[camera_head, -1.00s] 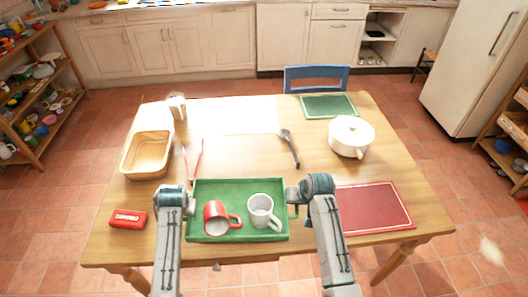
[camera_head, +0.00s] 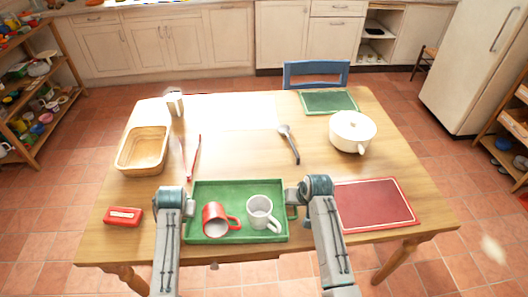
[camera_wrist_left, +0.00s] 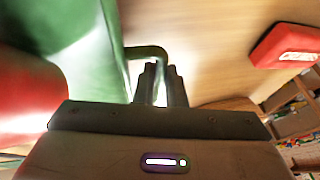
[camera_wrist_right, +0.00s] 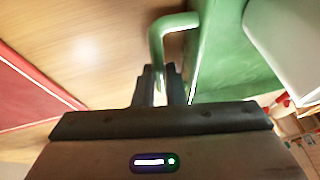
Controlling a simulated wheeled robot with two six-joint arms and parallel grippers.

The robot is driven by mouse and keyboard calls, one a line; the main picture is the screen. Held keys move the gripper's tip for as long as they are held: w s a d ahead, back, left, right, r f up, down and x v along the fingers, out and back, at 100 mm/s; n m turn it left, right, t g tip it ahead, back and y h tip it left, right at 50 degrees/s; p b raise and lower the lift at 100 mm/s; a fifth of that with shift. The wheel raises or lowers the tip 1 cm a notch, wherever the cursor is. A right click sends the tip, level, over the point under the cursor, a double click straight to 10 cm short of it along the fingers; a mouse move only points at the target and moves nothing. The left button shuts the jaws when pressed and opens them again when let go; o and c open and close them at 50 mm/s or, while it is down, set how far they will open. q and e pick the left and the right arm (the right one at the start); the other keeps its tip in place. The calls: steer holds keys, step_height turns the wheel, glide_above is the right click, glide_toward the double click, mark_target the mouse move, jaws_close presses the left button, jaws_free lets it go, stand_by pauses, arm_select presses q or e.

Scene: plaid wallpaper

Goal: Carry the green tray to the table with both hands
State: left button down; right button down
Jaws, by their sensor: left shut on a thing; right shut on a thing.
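The green tray (camera_head: 238,188) is at the front middle of the wooden table (camera_head: 225,140), over its near edge. A red mug (camera_head: 216,220) and a white mug (camera_head: 261,213) are in the tray; the red one looks tipped, its mouth toward me. My left gripper (camera_wrist_left: 160,88) is shut on the tray's left handle (camera_wrist_left: 147,52). My right gripper (camera_wrist_right: 160,88) is shut on the tray's right handle (camera_wrist_right: 172,24). In the head view the tray looks level; I cannot tell whether it touches the table.
A red box (camera_head: 123,216) lies left of the tray and a red mat (camera_head: 375,205) lies right of it. Behind are a basket (camera_head: 143,150), a ladle (camera_head: 290,145), a white pot (camera_head: 352,131) and a green mat (camera_head: 329,102). The table's middle is bare.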

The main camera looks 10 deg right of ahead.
arm_select(q)
steer(key=shift+f+b, duration=0.65)
steer(key=shift+f, duration=0.1)
arm_select(e)
steer(key=shift+f, duration=0.7)
arm_select(q)
steer(key=c, duration=1.5)
jaws_free()
arm_select(e)
steer(key=c, duration=1.5)
jaws_free()
arm_select(q)
steer(key=shift+s, duration=0.1)
steer(key=shift+r, duration=0.15)
arm_select(e)
steer(key=shift+r, duration=0.15)
